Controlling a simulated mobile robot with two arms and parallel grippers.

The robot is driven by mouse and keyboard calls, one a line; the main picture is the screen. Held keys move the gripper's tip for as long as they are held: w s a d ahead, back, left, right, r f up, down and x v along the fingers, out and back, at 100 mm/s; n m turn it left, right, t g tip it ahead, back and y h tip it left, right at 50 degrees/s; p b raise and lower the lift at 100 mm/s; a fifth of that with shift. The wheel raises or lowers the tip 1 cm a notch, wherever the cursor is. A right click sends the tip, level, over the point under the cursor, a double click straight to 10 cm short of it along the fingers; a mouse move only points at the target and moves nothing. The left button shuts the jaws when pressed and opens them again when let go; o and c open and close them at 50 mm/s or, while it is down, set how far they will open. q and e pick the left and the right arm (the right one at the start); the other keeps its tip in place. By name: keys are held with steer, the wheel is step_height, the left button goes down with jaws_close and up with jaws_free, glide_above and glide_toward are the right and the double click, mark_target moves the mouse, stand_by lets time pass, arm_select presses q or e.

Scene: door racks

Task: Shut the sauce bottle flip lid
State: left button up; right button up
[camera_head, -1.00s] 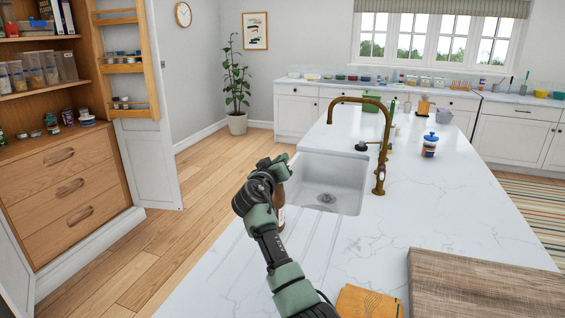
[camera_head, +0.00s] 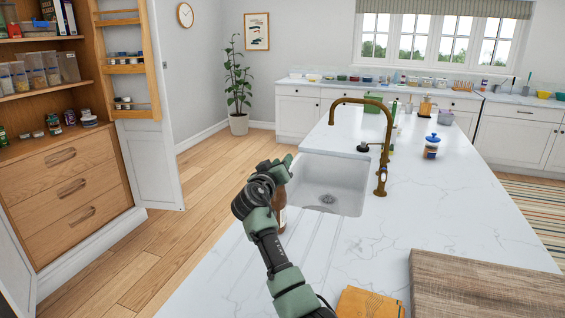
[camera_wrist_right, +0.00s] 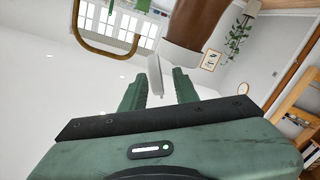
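The sauce bottle (camera_head: 281,219) is brown and stands on the counter left of the sink, mostly hidden behind my right gripper in the head view. In the right wrist view the brown bottle body (camera_wrist_right: 198,22) shows at the top, with its white cap (camera_wrist_right: 184,58). The white flip lid (camera_wrist_right: 155,75) stands open, swung away from the cap. My right gripper (camera_head: 286,162) is at the bottle's top. In the wrist view its green fingers (camera_wrist_right: 160,82) are apart, with the lid flap just ahead of and between their tips; contact is unclear. My left gripper is out of view.
A white sink (camera_head: 328,190) with a brass tap (camera_head: 382,150) lies right of the bottle. A blue-lidded jar (camera_head: 431,147) stands farther right. A wooden board (camera_head: 485,285) and an orange cloth (camera_head: 368,303) lie in front.

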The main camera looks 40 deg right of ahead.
steer(key=v, duration=0.7)
